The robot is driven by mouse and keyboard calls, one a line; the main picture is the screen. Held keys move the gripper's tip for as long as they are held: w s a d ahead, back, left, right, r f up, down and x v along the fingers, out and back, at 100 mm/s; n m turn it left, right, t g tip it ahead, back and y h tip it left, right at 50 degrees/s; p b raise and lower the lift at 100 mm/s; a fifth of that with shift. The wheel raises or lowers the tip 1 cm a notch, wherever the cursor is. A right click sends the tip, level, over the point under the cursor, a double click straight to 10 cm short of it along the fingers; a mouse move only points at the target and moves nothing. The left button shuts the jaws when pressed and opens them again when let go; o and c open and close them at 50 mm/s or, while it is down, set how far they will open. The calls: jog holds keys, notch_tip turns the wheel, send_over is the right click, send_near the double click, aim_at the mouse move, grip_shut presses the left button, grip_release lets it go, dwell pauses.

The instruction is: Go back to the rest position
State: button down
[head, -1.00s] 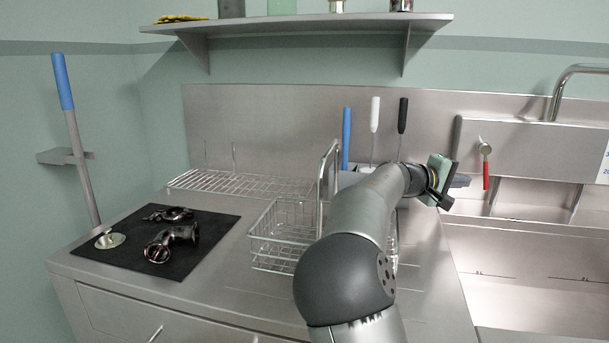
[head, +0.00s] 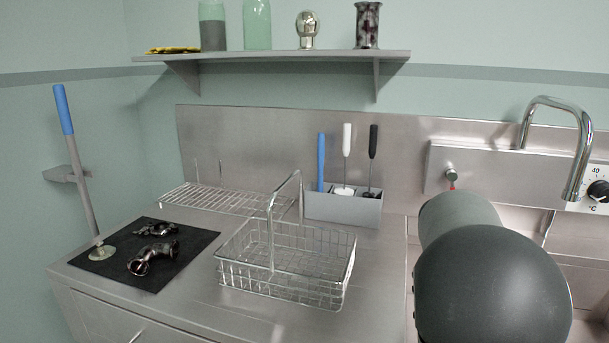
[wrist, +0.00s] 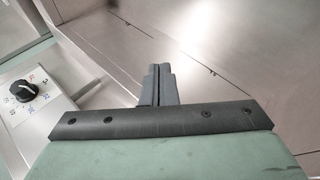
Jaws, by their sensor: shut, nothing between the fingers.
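My gripper (wrist: 158,84) shows in the wrist view with its two dark fingers together and nothing between them. Behind the fingers is bare steel of the sink or vat (wrist: 225,50). In the head view my arm rises at the right, in front of the vat area, and its links hide the gripper there.
An empty wire basket (head: 338,262) stands mid-counter. Behind it is a grey holder (head: 345,210) with several tools. A black mat (head: 190,243) with metal fittings lies left, near a wire rack (head: 190,195). A tap (head: 582,150) and temperature dial (head: 599,190) are right; a shelf (head: 270,56) hangs above.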

jog(key=s+a+r+g+y+p, duration=0.1)
jog(key=s+a+r+y+p, duration=0.1)
jog(key=s+a+y+p, duration=0.2)
jog(key=s+a+r+y+p, duration=0.3)
jog(key=s+a+p, duration=0.6)
jog(key=s+a, duration=1.1)
jog(key=s+y, duration=0.1)
jog(key=s, duration=0.2)
jog(key=shift+s+a+g+y+p, duration=0.15)
jog(key=shift+s+g+y+p, duration=0.05)
jog(key=shift+g+y+p, duration=0.2)
